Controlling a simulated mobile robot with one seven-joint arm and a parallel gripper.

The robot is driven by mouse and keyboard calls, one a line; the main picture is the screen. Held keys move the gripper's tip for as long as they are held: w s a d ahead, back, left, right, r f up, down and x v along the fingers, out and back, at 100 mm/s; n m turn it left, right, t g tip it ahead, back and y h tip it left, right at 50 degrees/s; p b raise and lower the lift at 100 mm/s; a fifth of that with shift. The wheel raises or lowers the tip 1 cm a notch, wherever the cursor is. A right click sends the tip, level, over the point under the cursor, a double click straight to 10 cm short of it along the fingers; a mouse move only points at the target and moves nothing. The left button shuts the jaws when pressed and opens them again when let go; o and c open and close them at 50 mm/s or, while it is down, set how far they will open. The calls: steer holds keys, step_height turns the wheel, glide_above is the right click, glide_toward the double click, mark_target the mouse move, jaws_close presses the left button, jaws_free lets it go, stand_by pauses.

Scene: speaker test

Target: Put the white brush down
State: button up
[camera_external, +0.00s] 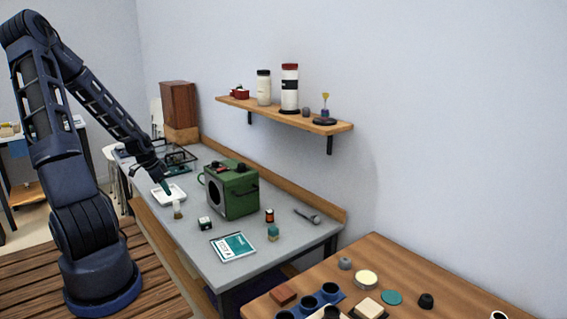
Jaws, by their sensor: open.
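My gripper (168,187) is at the end of my dark blue arm, low over the grey workbench, and is small in this view. It is open. A small pale object with a tan part, which looks like the white brush (177,208), is just below and to the right of my gripper, at the near edge of the white tray (160,198). I cannot tell whether it touches the bench or the tray. A small gap seems to separate it from the fingertips, but the details are too small to be sure.
A green box-shaped device (238,192) stands right of the brush. A small dark cube (205,223), a teal-and-white booklet (232,247) and small jars are nearer. A wall shelf (300,116) hangs above. Bare bench (190,240) shows left of the booklet.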

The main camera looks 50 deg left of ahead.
steer(key=w+d+r+g+y, duration=0.1)
steer(key=w+d+r+y, duration=0.1)
steer(key=d+r, duration=0.9)
steer(key=w+d+r+g+y, duration=0.1)
steer(key=w+d+r+g, duration=0.1)
steer(key=d+r, duration=0.95)
steer(key=s+d+r+n+t+h, duration=0.1)
steer(key=s+d+r, duration=0.4)
steer(key=d, duration=0.3)
steer(key=s+d+r+n+t+h, duration=0.1)
steer(key=s+d+r+t, duration=0.1)
steer(key=s+d+r, duration=0.3)
steer(key=s+d, duration=0.2)
steer(key=d, duration=0.2)
steer(key=shift+s+d, duration=0.2)
steer(key=shift+s, duration=0.1)
